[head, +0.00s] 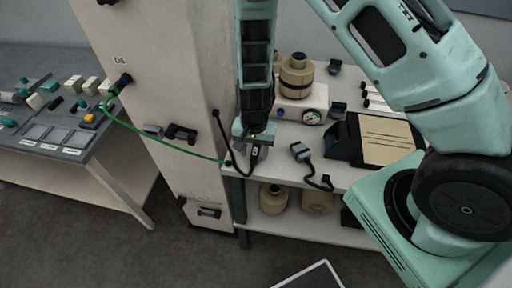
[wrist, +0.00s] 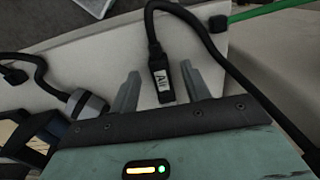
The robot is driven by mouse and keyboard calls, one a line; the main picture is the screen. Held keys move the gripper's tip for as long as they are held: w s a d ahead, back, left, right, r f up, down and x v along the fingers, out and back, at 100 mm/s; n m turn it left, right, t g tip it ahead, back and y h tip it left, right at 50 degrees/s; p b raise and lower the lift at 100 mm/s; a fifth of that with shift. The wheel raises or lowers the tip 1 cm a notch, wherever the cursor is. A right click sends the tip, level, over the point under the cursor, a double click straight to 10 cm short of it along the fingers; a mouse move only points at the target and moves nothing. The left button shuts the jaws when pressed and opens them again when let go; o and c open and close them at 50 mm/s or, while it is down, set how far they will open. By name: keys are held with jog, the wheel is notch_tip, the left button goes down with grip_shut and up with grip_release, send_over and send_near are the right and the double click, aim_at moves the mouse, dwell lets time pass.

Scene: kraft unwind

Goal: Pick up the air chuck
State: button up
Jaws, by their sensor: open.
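The air chuck (wrist: 158,66) is a slim black connector on a black hose, with a small white label whose letters look like "Air". In the wrist view it lies between the two fingers of my gripper (wrist: 163,92), which are apart on either side of it. In the head view my gripper (head: 254,138) points down at the near left end of the white bench, and the labelled end of the air chuck (head: 254,154) shows just below it. The picture does not settle whether the fingers touch it.
A second corded tool with a grey head (head: 301,151) lies to the right on the bench (head: 282,171). A tall cabinet (head: 165,70) with a green cable (head: 160,146) stands close on the left. A gauge box (head: 300,108) and a clipboard (head: 385,140) sit further right.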

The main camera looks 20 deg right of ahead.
aim_at(254, 154)
jog(key=shift+f, duration=0.45)
grip_shut()
jog(key=shift+r, duration=0.1)
notch_tip(254, 154, up, 10)
jog(key=shift+b, duration=0.45)
